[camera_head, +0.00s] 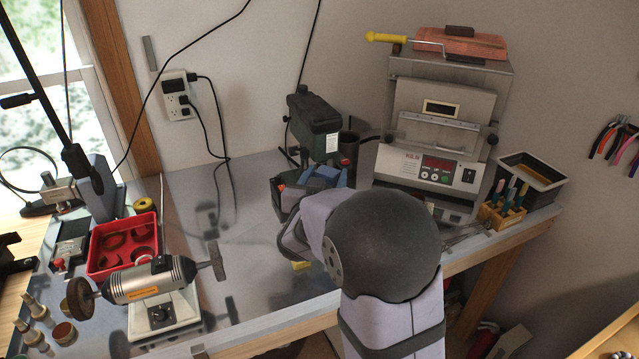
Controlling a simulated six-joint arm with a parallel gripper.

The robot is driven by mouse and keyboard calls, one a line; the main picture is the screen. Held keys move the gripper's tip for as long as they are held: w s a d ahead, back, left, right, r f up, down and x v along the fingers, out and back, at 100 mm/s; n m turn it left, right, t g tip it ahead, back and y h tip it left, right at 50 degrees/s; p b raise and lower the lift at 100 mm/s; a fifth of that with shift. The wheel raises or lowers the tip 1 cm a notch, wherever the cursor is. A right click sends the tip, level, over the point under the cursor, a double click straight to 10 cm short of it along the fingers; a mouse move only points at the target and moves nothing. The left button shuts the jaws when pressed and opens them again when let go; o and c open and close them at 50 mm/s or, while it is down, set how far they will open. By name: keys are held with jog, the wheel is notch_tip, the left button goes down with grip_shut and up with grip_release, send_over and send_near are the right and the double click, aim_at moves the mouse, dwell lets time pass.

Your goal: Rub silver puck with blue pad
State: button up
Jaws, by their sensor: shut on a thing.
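My arm's pale lavender links and large dark round joint fill the lower centre. The forearm reaches away over the grey bench top (258,285), and my gripper is hidden behind it, so its jaws and anything in them do not show. I cannot make out a silver puck or a separate blue pad. Blue shapes (326,175) with orange bits show at a dark box (285,195) just beyond the forearm; I cannot tell what they are. A small yellow piece (301,265) shows on the bench just below the wrist, partly covered.
A bench motor (152,281) and red tray (122,245) stand left. A green-black machine (316,125) and kiln (435,130) stand behind. A tool rack (502,217) and dark bin (533,180) are right. Clear bench lies between the motor and arm.

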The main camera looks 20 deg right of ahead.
aim_at(337, 179)
jog(key=shift+w+d+f+n+t+y+p, duration=0.15)
jog(key=shift+w+d+n+t+y+p, duration=0.05)
jog(key=shift+d+n+t+y+p, duration=0.25)
jog(key=shift+w+d+f+n+t+y+p, duration=0.15)
jog(key=shift+d+n+t+y+p, duration=0.15)
jog(key=shift+n+y+p, duration=0.2)
jog(key=shift+s+d+f+n+t+y+p, duration=0.1)
jog(key=shift+d+f+n+t+y+p, duration=0.1)
jog(key=shift+n+y+p, duration=0.25)
jog(key=shift+s+d+f+n+t+y+p, duration=0.1)
jog(key=shift+f+n+t+y+p, duration=0.1)
jog(key=shift+y, duration=0.4)
jog(key=shift+s+d+f+n+y+p, duration=0.2)
jog(key=shift+f+n+y+p, duration=0.2)
jog(key=shift+y+p, duration=0.15)
jog(key=shift+d+r+y+p, duration=0.15)
jog(key=shift+r+y+p, duration=0.15)
jog(key=shift+p, duration=0.4)
jog(key=s+d+n+y+p, duration=0.1)
jog(key=s+p, duration=0.1)
jog(key=p, duration=0.1)
jog(key=shift+d+f+n+t+y, duration=0.1)
jog(key=shift+d+n+t+y, duration=0.15)
jog(key=shift+d+n, duration=0.1)
jog(key=shift+f, duration=0.1)
jog(key=shift+f+b, duration=3.2)
jog(key=shift+f, duration=0.9)
